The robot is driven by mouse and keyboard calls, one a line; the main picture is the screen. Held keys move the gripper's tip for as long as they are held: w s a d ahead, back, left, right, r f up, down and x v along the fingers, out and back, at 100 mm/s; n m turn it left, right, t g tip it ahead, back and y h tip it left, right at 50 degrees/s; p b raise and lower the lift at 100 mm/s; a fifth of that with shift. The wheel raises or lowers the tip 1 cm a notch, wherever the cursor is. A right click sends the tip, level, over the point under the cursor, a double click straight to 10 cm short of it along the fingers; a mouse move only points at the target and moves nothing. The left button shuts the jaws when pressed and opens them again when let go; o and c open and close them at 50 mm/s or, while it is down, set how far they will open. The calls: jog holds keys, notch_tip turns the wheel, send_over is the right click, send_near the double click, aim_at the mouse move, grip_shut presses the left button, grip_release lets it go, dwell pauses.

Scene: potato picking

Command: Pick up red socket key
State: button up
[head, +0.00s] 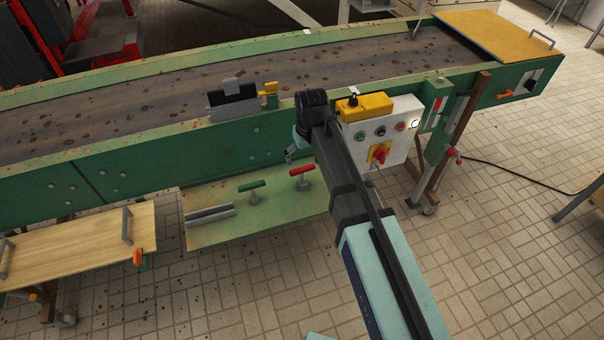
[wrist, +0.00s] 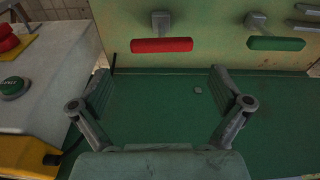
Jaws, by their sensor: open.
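The red socket key (head: 301,171) stands on a green shelf (head: 262,212) below the conveyor's side, its red bar handle on top of a grey shank. In the wrist view the red socket key (wrist: 162,45) lies beyond my fingertips, near the top middle. My gripper (wrist: 160,80) is open and empty, its two fingers spread apart over the green conveyor side. In the head view my gripper (head: 291,153) is mostly hidden behind my arm, above and near the red key. It does not touch the key.
A green socket key (head: 251,186) stands left of the red one, with grey rails (head: 209,215) further left. A control box (head: 382,135) with buttons and a yellow top is close to the right of my arm. The green conveyor side (head: 150,152) rises behind the shelf.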

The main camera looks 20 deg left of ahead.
aim_at(303, 168)
jog(key=shift+w+a+f+p, duration=0.2)
jog(key=shift+f+p, duration=0.05)
jog(key=shift+f, duration=1.25)
jog(key=shift+w+a+f+p, duration=0.2)
jog(key=shift+a+f+p, duration=0.1)
jog(key=shift+f, duration=1.25)
jog(key=shift+w+a+f+p, duration=0.15)
jog(key=shift+w+f+p, duration=0.1)
jog(key=shift+f, duration=1.25)
jog(key=c, duration=0.9)
